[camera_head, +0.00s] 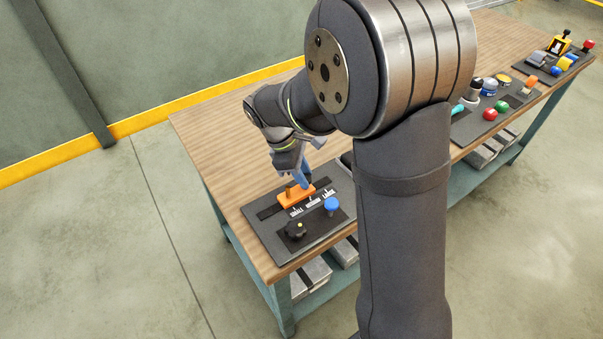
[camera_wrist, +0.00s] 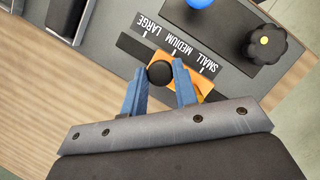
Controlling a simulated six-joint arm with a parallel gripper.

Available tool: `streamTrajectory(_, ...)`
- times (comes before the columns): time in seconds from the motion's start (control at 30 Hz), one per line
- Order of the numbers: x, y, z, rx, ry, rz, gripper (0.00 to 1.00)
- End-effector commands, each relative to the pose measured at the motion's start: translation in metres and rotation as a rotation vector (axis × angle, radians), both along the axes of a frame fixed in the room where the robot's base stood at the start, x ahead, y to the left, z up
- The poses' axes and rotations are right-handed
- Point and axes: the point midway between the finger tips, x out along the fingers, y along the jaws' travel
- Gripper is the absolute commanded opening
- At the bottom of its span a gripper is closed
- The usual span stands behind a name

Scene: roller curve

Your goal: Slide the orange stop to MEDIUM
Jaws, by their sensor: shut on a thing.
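The orange stop (camera_head: 297,197) sits on a dark slot in the grey panel at the near end of the bench. In the wrist view the stop (camera_wrist: 205,84) lies alongside the SMALL and MEDIUM labels, partly hidden by my fingers. I cannot tell exactly which mark it lines up with. My gripper (camera_wrist: 159,69) has its blue fingers on either side of the stop's round black knob (camera_wrist: 160,74) and is shut on it. The MEDIUM label (camera_wrist: 173,40) lies between SMALL (camera_wrist: 208,64) and LARGE (camera_wrist: 151,25). In the head view my gripper (camera_head: 304,184) is low over the stop.
A black knob with a yellow dot (camera_head: 295,230) and a blue knob (camera_head: 332,205) stand on the same panel, in front of the labels. Bare slot (camera_wrist: 133,46) shows towards the LARGE end. Other panels with red and green buttons (camera_head: 490,114) lie farther along the wooden bench.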

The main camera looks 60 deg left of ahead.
Motion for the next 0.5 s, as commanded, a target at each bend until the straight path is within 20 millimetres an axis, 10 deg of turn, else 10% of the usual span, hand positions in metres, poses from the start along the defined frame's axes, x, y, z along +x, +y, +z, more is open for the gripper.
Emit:
streamTrajectory(0.13,0.0000,0.0002,0.0004,0.000,0.000,0.001,0.47)
streamTrajectory(0.5,-0.0015,0.0021,0.0053,0.002,-0.001,0.001,0.47)
